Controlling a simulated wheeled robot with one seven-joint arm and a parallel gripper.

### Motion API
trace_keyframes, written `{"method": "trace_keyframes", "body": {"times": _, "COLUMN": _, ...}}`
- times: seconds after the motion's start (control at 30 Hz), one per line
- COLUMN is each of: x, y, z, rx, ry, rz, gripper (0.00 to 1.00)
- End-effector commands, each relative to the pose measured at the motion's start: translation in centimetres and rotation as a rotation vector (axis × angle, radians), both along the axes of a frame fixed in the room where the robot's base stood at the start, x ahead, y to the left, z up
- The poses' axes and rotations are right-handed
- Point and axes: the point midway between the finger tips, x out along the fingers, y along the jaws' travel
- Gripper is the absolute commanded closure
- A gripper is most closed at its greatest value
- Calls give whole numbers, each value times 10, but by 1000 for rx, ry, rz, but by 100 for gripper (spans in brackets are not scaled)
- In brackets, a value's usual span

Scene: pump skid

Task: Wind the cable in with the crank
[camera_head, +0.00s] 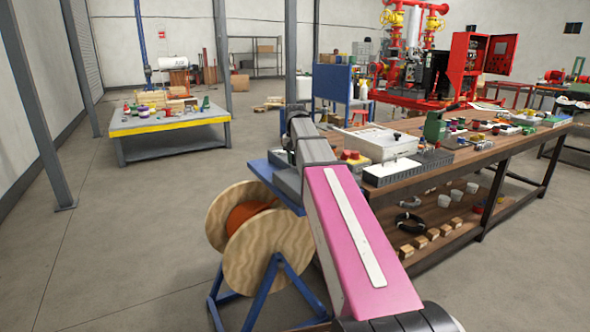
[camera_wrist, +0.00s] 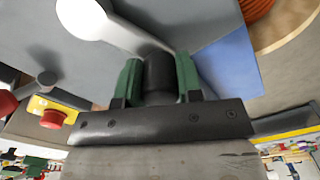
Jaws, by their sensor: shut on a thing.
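My gripper (camera_wrist: 160,80) is shut on the black handle (camera_wrist: 160,66) of the crank, with one green finger on each side of it. The light grey crank arm (camera_wrist: 105,27) runs from the handle to a round hub at the upper left of the wrist view. The orange cable (camera_head: 246,214) is wound on a wooden drum (camera_head: 268,252) in a blue stand, left of my pink arm in the head view. The cable also shows at the top right of the wrist view (camera_wrist: 262,8). In the head view my arm hides the crank and my fingertips.
A long wooden workbench (camera_head: 435,181) with a white case (camera_head: 380,143) and many small parts stands right of the drum. A red emergency button (camera_wrist: 53,119) is at the left in the wrist view. The floor (camera_head: 120,240) left of the drum is clear.

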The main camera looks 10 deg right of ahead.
Motion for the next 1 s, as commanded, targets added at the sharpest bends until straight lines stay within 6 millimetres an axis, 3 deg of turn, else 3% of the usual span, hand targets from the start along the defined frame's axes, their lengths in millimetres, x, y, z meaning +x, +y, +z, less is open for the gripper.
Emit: {"method": "trace_keyframes", "body": {"times": 1.0, "x": 11, "y": -39, "z": 0, "rx": -1, "ry": 1, "rz": 0, "gripper": 87}}
